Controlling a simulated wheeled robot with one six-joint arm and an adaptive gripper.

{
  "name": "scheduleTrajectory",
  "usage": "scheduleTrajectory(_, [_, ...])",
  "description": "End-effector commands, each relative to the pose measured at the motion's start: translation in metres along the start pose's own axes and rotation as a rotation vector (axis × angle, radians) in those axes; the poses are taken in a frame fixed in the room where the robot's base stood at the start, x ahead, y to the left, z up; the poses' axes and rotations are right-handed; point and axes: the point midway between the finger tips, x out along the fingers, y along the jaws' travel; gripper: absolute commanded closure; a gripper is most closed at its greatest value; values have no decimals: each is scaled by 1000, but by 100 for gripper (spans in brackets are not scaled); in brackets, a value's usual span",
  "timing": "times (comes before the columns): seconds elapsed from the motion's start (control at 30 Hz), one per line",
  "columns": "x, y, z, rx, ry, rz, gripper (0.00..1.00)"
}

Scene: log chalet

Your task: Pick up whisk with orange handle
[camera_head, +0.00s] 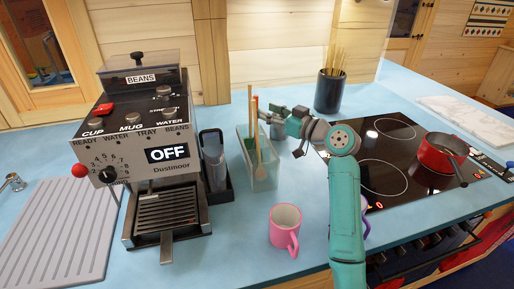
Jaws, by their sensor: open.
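A clear, open-topped container (265,176) stands on the blue counter near the middle of the head view. Several upright utensils stand in it, among them one with a thin orange handle (257,128). Its lower end is inside the container, and I cannot clearly make out whisk wires. Something green also shows inside. My gripper (266,118) is open and reaches from the right, beside the upper part of the upright handles. I cannot tell whether it touches them or has one between its fingers.
A coffee machine (150,155) and a dark cup holder (214,165) stand left of the container. A pink mug (285,230) is in front. A black pot of sticks (330,90) stands behind. A hob (385,165) with a red saucepan (441,152) lies right.

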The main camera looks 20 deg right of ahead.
Motion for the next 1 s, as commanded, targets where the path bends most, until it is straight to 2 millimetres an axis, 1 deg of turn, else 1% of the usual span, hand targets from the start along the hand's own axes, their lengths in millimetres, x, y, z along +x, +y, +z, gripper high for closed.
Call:
scheduleTrajectory(0.17, [10, 0, 0, 0, -1, 0, 54])
scheduleTrajectory(0.4, [42, 3, 0, 0, -2, 0, 54])
scheduleTrajectory(0.5, [53, 3, -1, 0, 0, 0, 54])
scheduleTrajectory(0.6, [57, 3, 0, 0, -1, 1, 54])
scheduleTrajectory(0.8, [57, 3, 0, 0, -1, 2, 54])
scheduleTrajectory(0.83, [57, 3, 0, 0, -1, 2, 56])
scheduleTrajectory(0.87, [57, 3, 0, 0, -1, 2, 64])
scheduleTrajectory(0.9, [57, 3, 0, 0, -1, 2, 74])
scheduleTrajectory(0.97, [57, 3, 0, 0, -1, 2, 89])
scheduleTrajectory(1.0, [57, 3, 0, 0, -1, 2, 99])
